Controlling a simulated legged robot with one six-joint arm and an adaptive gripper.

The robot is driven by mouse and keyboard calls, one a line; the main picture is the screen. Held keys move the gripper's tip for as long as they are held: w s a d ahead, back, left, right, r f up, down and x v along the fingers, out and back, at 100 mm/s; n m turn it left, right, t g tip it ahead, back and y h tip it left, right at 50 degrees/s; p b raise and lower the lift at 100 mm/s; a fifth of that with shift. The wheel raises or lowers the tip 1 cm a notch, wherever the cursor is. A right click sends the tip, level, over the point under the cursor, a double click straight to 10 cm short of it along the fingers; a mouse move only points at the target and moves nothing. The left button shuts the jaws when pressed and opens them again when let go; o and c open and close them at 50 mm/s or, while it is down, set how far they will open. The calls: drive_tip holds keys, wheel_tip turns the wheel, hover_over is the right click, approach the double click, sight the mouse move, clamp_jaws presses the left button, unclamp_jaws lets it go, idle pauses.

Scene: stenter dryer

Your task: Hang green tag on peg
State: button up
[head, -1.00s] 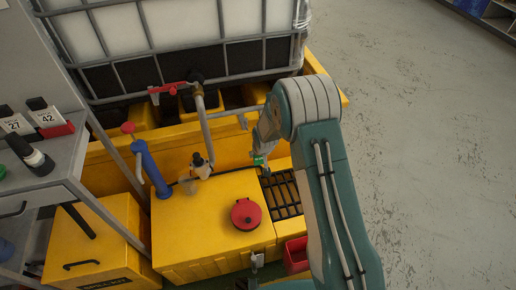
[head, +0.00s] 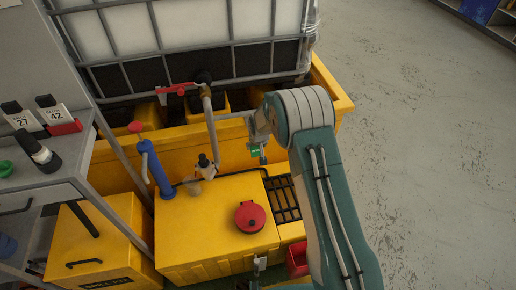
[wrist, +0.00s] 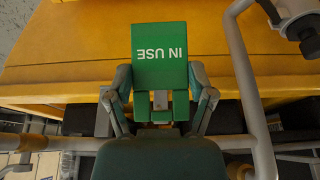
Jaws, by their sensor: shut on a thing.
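The green tag (wrist: 159,56) reads "IN USE", upside down in the wrist view. It also shows small in the head view (head: 255,150). My gripper (wrist: 160,98) is shut on the tag's lower end in the wrist view, with the face of the tag clear. In the head view my gripper (head: 262,153) hangs in front of the yellow bund wall, above the black grate. I cannot make out the peg in either view; my gripper and wrist may hide part of the wall there.
A red-handled valve with a grey pipe (head: 207,110) stands left of my gripper, and the pipe shows close by in the wrist view. Below are a yellow box (head: 190,235) with a red cap (head: 249,217) and a black grate (head: 283,199). Floor at right is clear.

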drive_tip(key=w+f, duration=0.1)
drive_tip(key=w, duration=0.5)
drive_tip(key=shift+w+a, duration=0.2)
drive_tip(key=shift+a, duration=0.25)
idle(0.4)
drive_tip(key=shift+f, duration=0.1)
idle(0.4)
drive_tip(key=o, duration=0.8)
drive_tip(key=v, duration=1.2)
drive_tip(key=shift+w, duration=0.15)
